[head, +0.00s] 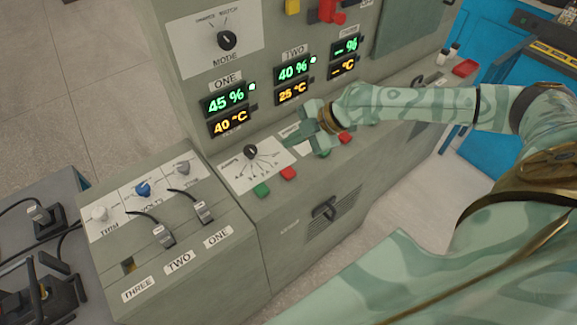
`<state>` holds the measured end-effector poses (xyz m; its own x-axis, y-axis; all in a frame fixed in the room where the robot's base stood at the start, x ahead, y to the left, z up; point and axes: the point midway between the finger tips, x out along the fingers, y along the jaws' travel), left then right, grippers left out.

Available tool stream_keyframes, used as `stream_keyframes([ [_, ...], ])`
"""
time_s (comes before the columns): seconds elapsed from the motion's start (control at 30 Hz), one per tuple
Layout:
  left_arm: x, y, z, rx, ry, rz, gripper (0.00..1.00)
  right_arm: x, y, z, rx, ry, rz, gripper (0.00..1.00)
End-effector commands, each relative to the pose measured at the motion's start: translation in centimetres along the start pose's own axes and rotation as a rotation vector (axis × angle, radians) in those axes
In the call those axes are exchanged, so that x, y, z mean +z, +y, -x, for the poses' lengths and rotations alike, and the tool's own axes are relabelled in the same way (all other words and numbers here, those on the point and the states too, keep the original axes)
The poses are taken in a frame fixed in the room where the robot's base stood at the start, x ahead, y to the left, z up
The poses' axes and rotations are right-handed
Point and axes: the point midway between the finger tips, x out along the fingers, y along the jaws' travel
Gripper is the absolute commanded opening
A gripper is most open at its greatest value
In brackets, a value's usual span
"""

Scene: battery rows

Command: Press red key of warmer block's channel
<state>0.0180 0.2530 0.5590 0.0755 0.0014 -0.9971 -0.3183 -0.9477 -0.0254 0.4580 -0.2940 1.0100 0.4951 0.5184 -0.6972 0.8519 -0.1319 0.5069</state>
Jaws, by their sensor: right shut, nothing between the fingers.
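The charger's sloped panel has a display column labelled ONE (227,111) reading 45 % and 40 °C. The column labelled TWO (292,82) reads 40 % and 25 °C. Below column ONE, a red key (289,173) sits beside a green key (261,190). Another red key (345,138) is further right, close to my right gripper. My right gripper (296,137) is shut and empty, over the panel below column TWO. It hides part of that channel's controls. My left gripper is out of view.
A rotary dial (250,151) stands left of my right gripper, and a MODE knob (227,40) is above. The left cabinet has three knobs and two plugged leads (164,236) by labels THREE, TWO, ONE. A black handle (324,208) protrudes from the front. A red item (465,68) lies far right.

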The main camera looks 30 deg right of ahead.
Motion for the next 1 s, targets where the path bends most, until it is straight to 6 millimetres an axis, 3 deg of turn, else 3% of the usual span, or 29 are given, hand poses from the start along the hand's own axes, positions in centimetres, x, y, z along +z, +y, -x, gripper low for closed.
stream_keyframes([
  [0.53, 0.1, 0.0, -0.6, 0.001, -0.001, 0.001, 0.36, 0.5, -0.2, -0.4, 0.002, -0.001, -0.004, 0.00],
  [1.0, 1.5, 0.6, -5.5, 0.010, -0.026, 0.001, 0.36, 3.6, -3.3, -4.6, 0.000, -0.002, -0.005, 0.00],
])
